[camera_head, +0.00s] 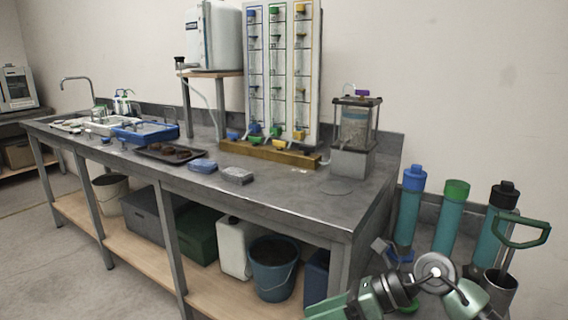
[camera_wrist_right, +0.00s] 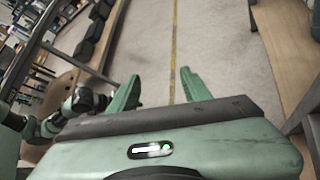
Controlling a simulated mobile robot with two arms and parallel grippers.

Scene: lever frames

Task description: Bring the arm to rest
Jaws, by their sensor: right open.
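My right arm (camera_head: 435,275) shows at the lower right of the head view, bent, with green links and grey joints. It is in front of the bench's right end. My right gripper (camera_wrist_right: 158,74) shows in the right wrist view with its two green fingers wide apart. Nothing is between the fingers, and bare floor shows beyond them. I cannot make out the right gripper's fingers in the head view. My left gripper is in neither view.
A grey bench (camera_head: 290,203) holds a blue tray (camera_head: 145,132), a dark tray (camera_head: 170,153), a tube panel (camera_head: 283,75) and a pump-like device (camera_head: 355,125). Capped cylinders (camera_head: 447,215) and a green-handled tool (camera_head: 522,232) stand at the right, near my arm. Floor at left is clear.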

